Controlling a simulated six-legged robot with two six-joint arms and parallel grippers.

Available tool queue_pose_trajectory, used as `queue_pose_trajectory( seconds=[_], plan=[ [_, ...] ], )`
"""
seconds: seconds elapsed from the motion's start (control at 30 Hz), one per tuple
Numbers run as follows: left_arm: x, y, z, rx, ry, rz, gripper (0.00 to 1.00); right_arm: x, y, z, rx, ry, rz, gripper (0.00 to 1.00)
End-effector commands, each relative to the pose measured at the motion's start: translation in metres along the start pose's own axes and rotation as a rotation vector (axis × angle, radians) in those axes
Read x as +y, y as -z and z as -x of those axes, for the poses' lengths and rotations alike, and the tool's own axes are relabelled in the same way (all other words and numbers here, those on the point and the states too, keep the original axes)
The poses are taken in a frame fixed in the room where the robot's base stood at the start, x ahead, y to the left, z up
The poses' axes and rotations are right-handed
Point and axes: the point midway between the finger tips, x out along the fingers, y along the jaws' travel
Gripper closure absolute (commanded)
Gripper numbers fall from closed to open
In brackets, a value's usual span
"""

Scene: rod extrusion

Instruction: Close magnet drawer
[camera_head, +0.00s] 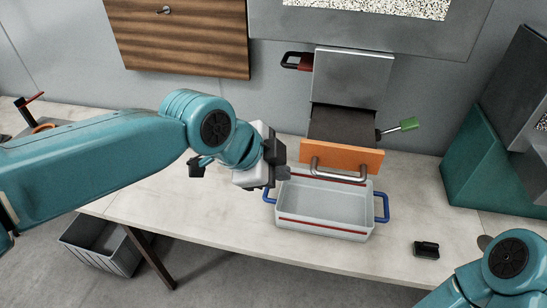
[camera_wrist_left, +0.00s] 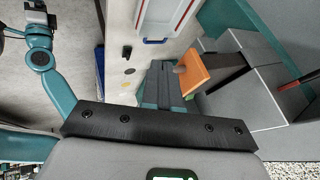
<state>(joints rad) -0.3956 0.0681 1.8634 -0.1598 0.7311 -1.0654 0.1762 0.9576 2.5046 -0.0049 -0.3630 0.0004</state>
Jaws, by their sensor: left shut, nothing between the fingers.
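The magnet drawer has an orange front (camera_head: 341,157) with a curved metal handle (camera_head: 338,171). It stands out from the grey machine housing (camera_head: 350,78), with its dark top (camera_head: 342,126) exposed. My left gripper (camera_head: 278,178) is shut and empty, just left of the orange front and near the tray's upper left corner. In the left wrist view, the shut fingers (camera_wrist_left: 163,84) appear beside the orange front (camera_wrist_left: 192,72); I cannot tell if they touch. My right arm enters at the lower right of the head view; its gripper end (camera_wrist_left: 38,16) shows small in the left wrist view.
A pale tray (camera_head: 322,232) with blue side handles sits on the table below the drawer. A green-handled lever (camera_head: 408,124) sticks out right of the housing, and a red-and-black handle (camera_head: 297,61) on its left. A small black block (camera_head: 426,250) lies at right.

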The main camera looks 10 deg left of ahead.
Motion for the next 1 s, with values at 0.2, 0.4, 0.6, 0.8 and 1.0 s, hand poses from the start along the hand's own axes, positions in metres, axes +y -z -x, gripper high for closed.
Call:
queue_pose_trajectory(
  seconds=[0.2, 0.4, 0.6, 0.8, 1.0],
  plan=[
    [0.000, 0.000, -0.048, -0.003, -0.005, 0.003, 1.00, -0.003, 0.000, 0.009, 0.000, 0.000, 0.000, 0.01],
    [-0.025, 0.000, -0.064, -0.003, -0.001, 0.006, 1.00, -0.008, 0.000, 0.023, 0.000, 0.000, 0.000, 0.01],
    [-0.037, -0.001, -0.073, -0.001, 0.000, 0.006, 1.00, -0.010, -0.001, 0.026, 0.000, 0.000, 0.000, 0.01],
    [-0.037, -0.001, -0.074, -0.001, 0.000, 0.006, 1.00, -0.009, -0.001, 0.026, 0.000, 0.000, 0.000, 0.01],
    [-0.037, -0.001, -0.073, -0.001, 0.000, 0.006, 1.00, -0.009, -0.001, 0.026, 0.000, 0.000, 0.000, 0.01]
  ],
)
